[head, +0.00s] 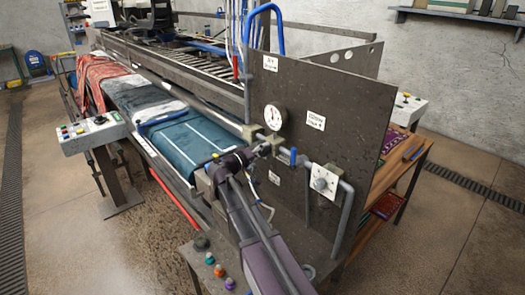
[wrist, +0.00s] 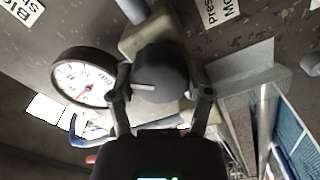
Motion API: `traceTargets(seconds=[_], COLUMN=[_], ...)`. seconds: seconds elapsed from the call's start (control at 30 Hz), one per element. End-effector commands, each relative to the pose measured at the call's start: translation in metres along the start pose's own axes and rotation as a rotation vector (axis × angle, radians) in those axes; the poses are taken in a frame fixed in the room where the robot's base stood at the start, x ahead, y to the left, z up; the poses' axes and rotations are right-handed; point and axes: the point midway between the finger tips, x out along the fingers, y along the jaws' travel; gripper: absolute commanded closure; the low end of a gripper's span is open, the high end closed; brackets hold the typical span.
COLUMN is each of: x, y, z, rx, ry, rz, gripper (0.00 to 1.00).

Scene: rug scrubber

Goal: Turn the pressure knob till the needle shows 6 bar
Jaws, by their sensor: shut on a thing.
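The dark round pressure knob (wrist: 160,72) with a pale pointer line sits between the two fingers of my gripper (wrist: 161,94) in the wrist view. The fingers are shut on it from both sides. The pointer line lies roughly level in that view. The white pressure gauge (wrist: 85,82) is just left of the knob; its needle is too small to read surely. In the head view the gauge (head: 274,117) is on the dark upright panel (head: 325,100). My gripper (head: 262,150) reaches the pipe fitting below the gauge and mostly hides the knob.
A pipe with a blue-handled valve (head: 293,157) runs right of my gripper to a white dial plate (head: 324,181). A grey pipe (head: 345,215) bends down beside it. Several coloured buttons (head: 218,270) are at the bottom. The rug machine (head: 185,140) lies to the left.

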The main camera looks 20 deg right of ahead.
Motion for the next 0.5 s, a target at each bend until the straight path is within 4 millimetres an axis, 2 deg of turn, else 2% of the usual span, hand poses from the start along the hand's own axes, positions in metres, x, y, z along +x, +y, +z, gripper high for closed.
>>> traceTargets(seconds=[0.2,0.5], x=[0.0007,0.0007], y=[0.0005,0.0006], z=[-0.0006,-0.0006], rx=[0.082,0.106], ry=[0.002,0.002], rz=[0.001,0.001], gripper=[0.83,0.83])
